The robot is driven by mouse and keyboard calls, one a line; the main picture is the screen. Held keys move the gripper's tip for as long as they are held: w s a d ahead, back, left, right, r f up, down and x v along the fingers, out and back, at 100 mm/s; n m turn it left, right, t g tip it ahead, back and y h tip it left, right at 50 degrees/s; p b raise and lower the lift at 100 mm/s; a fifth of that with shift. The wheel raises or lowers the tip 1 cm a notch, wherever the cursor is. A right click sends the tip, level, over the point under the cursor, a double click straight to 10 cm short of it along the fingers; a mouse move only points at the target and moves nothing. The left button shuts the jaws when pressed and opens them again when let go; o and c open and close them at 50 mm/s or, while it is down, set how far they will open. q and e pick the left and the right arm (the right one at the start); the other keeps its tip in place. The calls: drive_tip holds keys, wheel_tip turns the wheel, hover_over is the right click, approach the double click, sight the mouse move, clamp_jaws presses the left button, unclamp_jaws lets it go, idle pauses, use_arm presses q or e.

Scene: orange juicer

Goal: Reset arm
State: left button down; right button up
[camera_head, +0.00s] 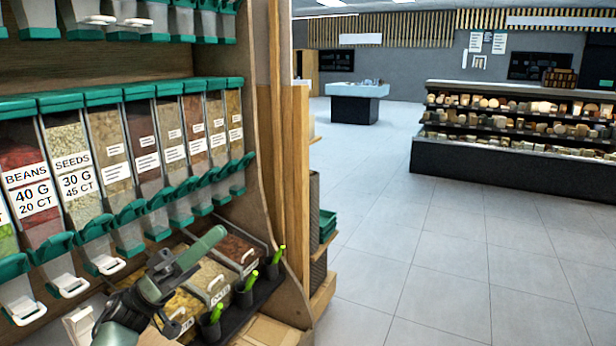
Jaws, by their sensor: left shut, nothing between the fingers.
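My left arm comes in at the bottom left, in front of the bulk-food shelf. My left gripper (203,247) points up and to the right, its slim grey-green fingers together with nothing between them. It shows in front of the open bins of dry food (205,287); I cannot tell how far it is from them. My right gripper is not in view.
Dispensers with green lids and spouts (70,165), some labelled beans and seeds, line the wooden shelf unit (283,120) on the left. Small black cups with green handles (244,294) stand by the bins. The tiled floor (440,255) is clear, with a stocked display case (515,140) beyond.

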use_arm(q)
drive_tip(key=w+a+n+t+y, duration=0.85)
drive_tip(key=w+t+y, duration=0.35)
drive_tip(key=t, duration=0.6)
drive_tip(key=w+a+f+g+y, duration=0.2)
drive_tip(key=w+a+f+y, duration=0.55)
drive_tip(key=y, duration=0.55)
drive_tip(key=s+a+f+g+y, duration=0.1)
drive_tip(key=s+f+g, duration=0.2)
drive_tip(key=f, duration=1.1)
drive_tip(key=s+f+g+y, duration=0.1)
drive_tip(key=s+f+g, duration=0.15)
drive_tip(key=f, duration=1.15)
drive_tip(key=s+d+f+g, duration=0.2)
drive_tip(key=s+f+g, duration=0.2)
drive_tip(key=s+f, duration=0.9)
drive_tip(key=s+d+f+g, duration=0.25)
drive_tip(key=s+f, duration=0.75)
drive_tip(key=f, duration=0.7)
drive_tip(key=s+d+f+g, duration=0.1)
drive_tip(key=s+f, duration=0.4)
drive_tip(key=s, duration=0.8)
drive_tip(key=s+d+f+g+h, duration=0.1)
drive_tip(key=s+f+g, duration=0.3)
drive_tip(key=s, duration=1)
drive_tip(key=s+d+f+g, duration=0.3)
drive_tip(key=s+f, duration=0.4)
drive_tip(key=s, duration=0.7)
drive_tip(key=shift+d+f, duration=0.15)
drive_tip(key=shift+d, duration=0.05)
